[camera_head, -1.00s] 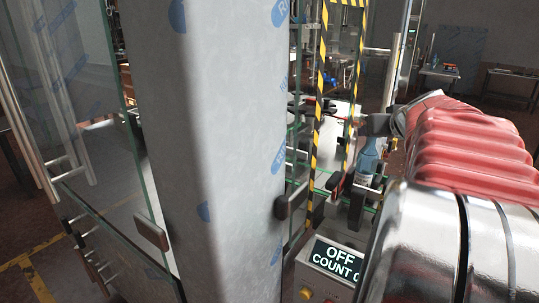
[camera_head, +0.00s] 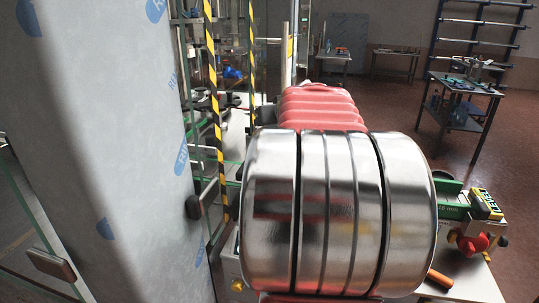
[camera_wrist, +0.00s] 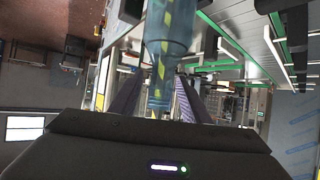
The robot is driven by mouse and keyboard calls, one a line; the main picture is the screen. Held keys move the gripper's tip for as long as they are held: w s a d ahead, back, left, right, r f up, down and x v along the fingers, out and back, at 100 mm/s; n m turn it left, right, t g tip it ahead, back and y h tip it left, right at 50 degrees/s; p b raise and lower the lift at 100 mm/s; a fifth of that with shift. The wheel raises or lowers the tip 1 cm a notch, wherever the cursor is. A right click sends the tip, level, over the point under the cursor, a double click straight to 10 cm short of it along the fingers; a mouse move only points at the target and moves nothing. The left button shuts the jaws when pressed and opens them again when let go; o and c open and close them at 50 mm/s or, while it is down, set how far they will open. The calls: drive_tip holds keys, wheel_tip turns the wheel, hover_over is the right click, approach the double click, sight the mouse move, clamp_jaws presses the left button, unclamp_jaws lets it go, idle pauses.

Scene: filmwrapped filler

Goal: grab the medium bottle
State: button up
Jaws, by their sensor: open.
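A clear blue bottle (camera_wrist: 168,35) shows in the wrist view, with its wide body at the top of the picture and its narrower part reaching down between the fingers. My gripper (camera_wrist: 157,85) is open, with one ridged finger on each side of the bottle's narrow part. I cannot tell whether either finger touches it. In the head view my red and chrome arm hides the bottle and my gripper. No other bottle is clear enough to compare sizes.
A wrapped grey column (camera_head: 105,150) stands close on the left. A yellow-black striped post (camera_head: 213,110) and glass panels stand beside my arm. Green-edged rails (camera_wrist: 225,35) run near the bottle. A workbench (camera_head: 462,100) stands at the right, beyond open floor.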

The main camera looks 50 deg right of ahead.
drive_tip(key=shift+w, duration=0.1)
drive_tip(key=shift+c, duration=0.5)
clamp_jaws()
idle(0.3)
